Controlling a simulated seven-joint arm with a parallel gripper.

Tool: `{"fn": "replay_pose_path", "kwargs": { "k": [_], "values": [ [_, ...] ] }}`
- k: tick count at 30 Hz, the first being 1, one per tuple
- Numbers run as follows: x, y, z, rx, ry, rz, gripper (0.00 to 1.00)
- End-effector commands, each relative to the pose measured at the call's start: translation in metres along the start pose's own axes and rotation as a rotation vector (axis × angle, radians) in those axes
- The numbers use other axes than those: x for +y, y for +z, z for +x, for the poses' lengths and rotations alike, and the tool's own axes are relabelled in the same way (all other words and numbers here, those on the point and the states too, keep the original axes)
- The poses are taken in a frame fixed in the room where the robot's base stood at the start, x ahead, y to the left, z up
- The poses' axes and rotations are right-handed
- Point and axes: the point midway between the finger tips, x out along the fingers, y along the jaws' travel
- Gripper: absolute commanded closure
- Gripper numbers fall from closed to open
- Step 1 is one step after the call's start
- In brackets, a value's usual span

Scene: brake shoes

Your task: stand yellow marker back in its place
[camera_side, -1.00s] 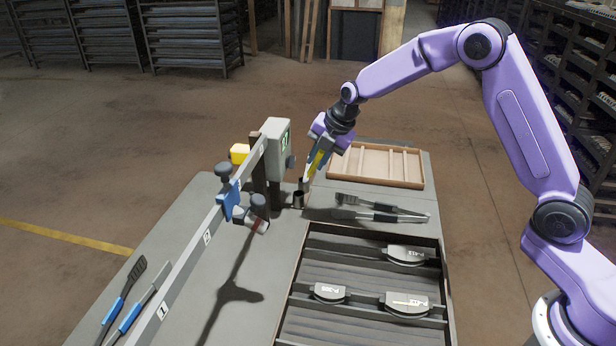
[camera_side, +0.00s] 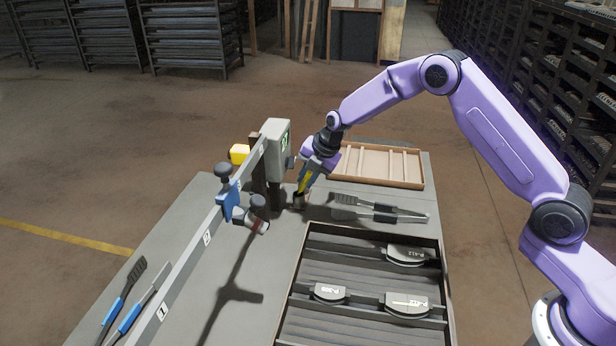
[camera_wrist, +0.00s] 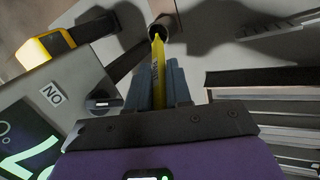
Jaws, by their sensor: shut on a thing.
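The yellow marker (camera_wrist: 157,72) is held between the fingers of my gripper (camera_wrist: 158,90). In the side view my gripper (camera_side: 304,182) points down, slightly tilted, and the yellow marker (camera_side: 305,180) shows along it. A small dark cup (camera_side: 299,202) stands on the table beside the grey post, right below the marker. In the wrist view the marker's far end reaches the mouth of the cup (camera_wrist: 162,28). I cannot tell how deep the tip is inside.
The grey gauge box (camera_side: 277,140) and its long numbered rail (camera_side: 190,255) stand close left of the gripper. A wooden tray (camera_side: 377,165) lies behind right. Tongs (camera_side: 380,211) and a dark crate with brake shoes (camera_side: 365,290) lie in front.

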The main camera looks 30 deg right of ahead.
Motion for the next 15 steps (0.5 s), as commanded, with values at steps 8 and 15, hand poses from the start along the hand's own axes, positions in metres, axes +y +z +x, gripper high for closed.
{"fn": "replay_pose_path", "kwargs": {
  "k": [8,15],
  "values": [
    [-0.003,0.0,0.005,0.001,-0.001,0.0,1.0],
    [-0.005,-0.001,0.011,0.001,-0.001,0.0,1.0]
  ]
}}
